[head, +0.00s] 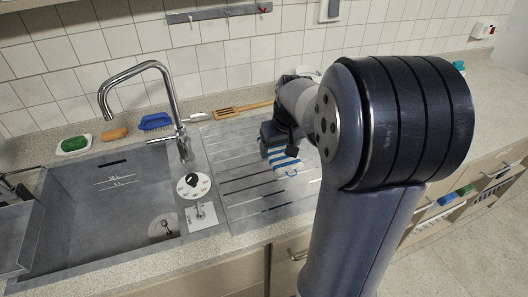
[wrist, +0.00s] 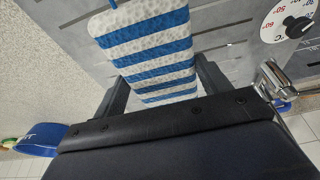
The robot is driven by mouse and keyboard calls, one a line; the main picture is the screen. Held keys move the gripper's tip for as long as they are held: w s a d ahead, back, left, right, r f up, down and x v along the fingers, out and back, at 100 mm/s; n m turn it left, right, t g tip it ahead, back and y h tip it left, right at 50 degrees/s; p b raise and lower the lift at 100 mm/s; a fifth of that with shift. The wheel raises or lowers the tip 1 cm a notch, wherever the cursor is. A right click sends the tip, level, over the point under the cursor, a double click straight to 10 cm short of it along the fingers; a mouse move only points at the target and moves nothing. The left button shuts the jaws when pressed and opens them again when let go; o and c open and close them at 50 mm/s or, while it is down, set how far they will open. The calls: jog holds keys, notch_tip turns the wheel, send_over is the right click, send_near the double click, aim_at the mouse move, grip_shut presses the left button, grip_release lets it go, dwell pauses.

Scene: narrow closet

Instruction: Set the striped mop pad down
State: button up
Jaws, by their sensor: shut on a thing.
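The striped mop pad (head: 284,160) is blue and white and is at the drainboard (head: 240,168) to the right of the sink. In the wrist view the pad (wrist: 150,45) lies between the two fingers of my gripper (wrist: 160,85), with its far part reaching past them over the grey ribbed surface. My gripper (head: 281,150) is shut on the pad. In the head view my arm hides part of the drainboard and the gripper's right side. I cannot tell whether the pad touches the drainboard.
The sink basin (head: 110,215) with a tall faucet (head: 160,100) is to the left. A blue brush (head: 155,121), an orange item (head: 115,134), a green sponge on a dish (head: 74,144) and a wooden spatula (head: 243,109) lie along the back counter. A dial (head: 193,186) sits between sink and drainboard.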

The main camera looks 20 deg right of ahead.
aim_at(284, 157)
notch_tip(284, 157, down, 10)
jog(key=shift+r, duration=0.2)
jog(key=shift+f, duration=0.1)
jog(key=shift+f, duration=0.2)
jog(key=o, duration=1.1)
jog(key=shift+r, duration=0.15)
jog(key=shift+o, duration=0.2)
jog(key=shift+s+r, duration=0.1)
jog(key=shift+r, duration=0.35)
jog(key=v, duration=1.1)
jog(key=shift+s+r, duration=0.15)
